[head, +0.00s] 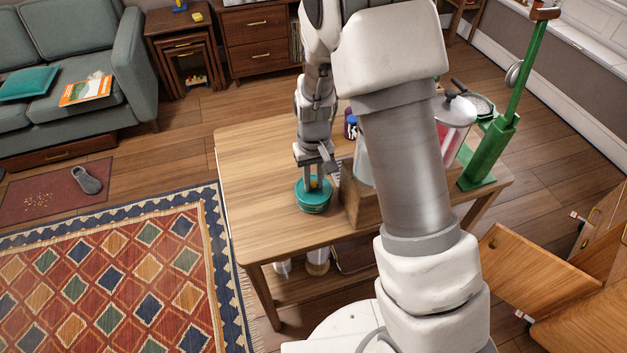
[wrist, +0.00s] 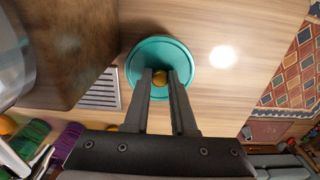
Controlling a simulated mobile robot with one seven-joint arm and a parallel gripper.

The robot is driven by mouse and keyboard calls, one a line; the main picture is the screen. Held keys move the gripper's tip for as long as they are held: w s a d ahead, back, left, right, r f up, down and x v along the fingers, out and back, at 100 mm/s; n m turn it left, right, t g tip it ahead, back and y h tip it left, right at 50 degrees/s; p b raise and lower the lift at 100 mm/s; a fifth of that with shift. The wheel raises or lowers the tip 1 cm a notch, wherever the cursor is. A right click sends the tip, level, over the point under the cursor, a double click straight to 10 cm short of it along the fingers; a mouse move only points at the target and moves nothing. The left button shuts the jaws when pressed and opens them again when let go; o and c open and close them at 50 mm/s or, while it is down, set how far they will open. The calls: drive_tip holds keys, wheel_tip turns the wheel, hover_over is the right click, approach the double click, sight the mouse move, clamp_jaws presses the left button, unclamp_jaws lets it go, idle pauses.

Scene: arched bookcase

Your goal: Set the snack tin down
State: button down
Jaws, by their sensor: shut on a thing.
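The snack tin (head: 314,198) is a round teal tin near the middle of the wooden table (head: 255,165). In the wrist view, its teal lid (wrist: 160,48) has a small yellow-brown knob (wrist: 160,77) at the centre. My gripper (head: 314,184) points down over the tin, and its fingers (wrist: 159,75) are shut on the knob. The tin looks upright and at or very near the tabletop; I cannot tell whether its base touches.
A brown wooden box (wrist: 70,45) stands close beside the tin, with a slotted metal piece (wrist: 102,92) near it. A red-and-white canister (head: 455,125) and a green stand (head: 490,155) occupy the table's right side. The table's left part is clear.

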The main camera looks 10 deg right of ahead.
drive_tip(key=shift+f, duration=0.2)
drive_tip(key=c, duration=0.7)
unclamp_jaws()
drive_tip(key=shift+c, duration=0.2)
drive_tip(key=shift+r, duration=0.15)
